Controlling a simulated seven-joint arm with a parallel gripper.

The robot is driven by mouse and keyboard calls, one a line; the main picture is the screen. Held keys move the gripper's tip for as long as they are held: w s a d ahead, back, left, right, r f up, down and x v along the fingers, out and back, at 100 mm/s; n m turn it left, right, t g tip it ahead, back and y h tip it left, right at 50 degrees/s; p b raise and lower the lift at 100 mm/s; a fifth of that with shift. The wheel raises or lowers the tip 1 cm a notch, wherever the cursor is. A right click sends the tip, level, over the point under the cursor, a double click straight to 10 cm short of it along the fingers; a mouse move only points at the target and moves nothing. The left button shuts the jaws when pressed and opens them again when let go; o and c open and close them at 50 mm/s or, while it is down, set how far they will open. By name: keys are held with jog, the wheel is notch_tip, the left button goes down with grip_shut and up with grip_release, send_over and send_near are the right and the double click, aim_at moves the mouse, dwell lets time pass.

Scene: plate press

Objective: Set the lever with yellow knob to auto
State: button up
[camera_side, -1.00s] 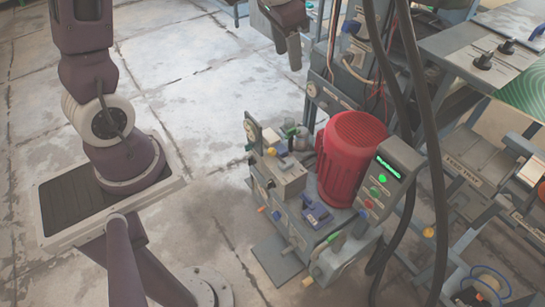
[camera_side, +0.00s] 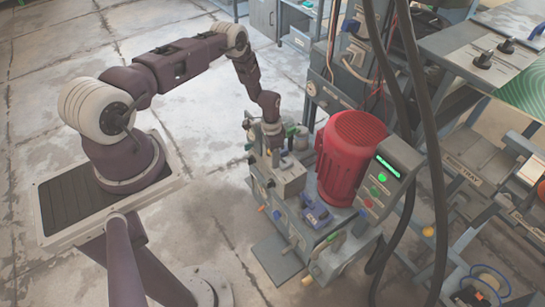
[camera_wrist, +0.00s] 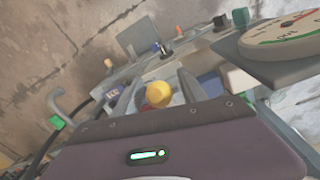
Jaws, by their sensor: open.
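The yellow knob (camera_wrist: 158,94) shows near the middle of the wrist view. Its lever is mostly hidden below it. My gripper (camera_wrist: 160,88) is open, with one grey finger on each side of the knob in that view. I cannot tell whether either finger touches it. In the side view my gripper (camera_side: 273,138) is lowered at the back left of the press unit (camera_side: 290,182), beside the gauge. The knob cannot be made out there, and no "auto" mark is readable.
A round gauge (camera_wrist: 286,30) stands close on the right in the wrist view. Behind the knob are small coloured controls, including an orange cap (camera_wrist: 179,30) and a green one (camera_wrist: 240,17). A red motor (camera_side: 352,145) and a control box (camera_side: 388,172) stand to the right.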

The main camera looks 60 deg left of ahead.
jog(key=shift+f, duration=0.35)
grip_shut()
dwell(1.2)
